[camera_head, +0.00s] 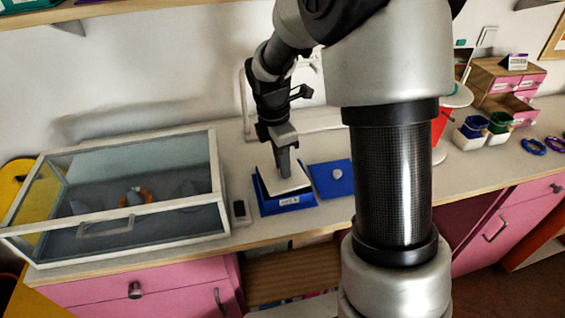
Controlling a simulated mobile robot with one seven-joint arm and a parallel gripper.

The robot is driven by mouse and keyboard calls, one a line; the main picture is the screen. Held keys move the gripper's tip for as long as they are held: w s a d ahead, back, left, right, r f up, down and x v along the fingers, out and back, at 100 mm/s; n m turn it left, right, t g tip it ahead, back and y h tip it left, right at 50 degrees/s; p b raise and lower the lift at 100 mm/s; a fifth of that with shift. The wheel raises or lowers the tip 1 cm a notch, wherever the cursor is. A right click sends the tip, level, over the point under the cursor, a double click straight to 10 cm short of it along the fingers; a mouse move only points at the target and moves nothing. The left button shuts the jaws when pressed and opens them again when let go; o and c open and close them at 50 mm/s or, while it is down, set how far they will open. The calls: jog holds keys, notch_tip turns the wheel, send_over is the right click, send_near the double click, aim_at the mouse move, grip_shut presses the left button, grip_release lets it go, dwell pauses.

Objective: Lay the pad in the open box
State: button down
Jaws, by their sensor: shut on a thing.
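The pad (297,183) is a thin, pale off-white square. It sits at the mouth of the open blue box (287,205), slightly tilted, and covers most of the opening. The box stands on the counter with a small white label on its front. I cannot tell whether the pad touches the box floor or rests on the rim. My gripper (284,170) points down over the box and is shut on the pad; its fingertips are small and partly merge with the pad. The inside of the box is mostly hidden.
A small dark device (240,210) and a glass-topped case (215,175) stand to the left. Cups (470,135), rings (533,146) and a drawer unit (495,75) are at the right.

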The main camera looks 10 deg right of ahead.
jog(key=shift+s+f+b, duration=0.15)
jog(key=shift+f+b, duration=0.15)
jog(key=shift+f, duration=0.25)
jog(key=shift+s+f, duration=0.15)
jog(key=shift+f, duration=0.3)
jog(key=shift+f+b, duration=0.55)
jog(key=shift+f, duration=0.35)
jog(key=shift+w, duration=0.25)
jog(key=shift+r, duration=0.15)
jog(key=shift+a+r, duration=0.1)
jog(key=c, duration=1.2)
grip_release()
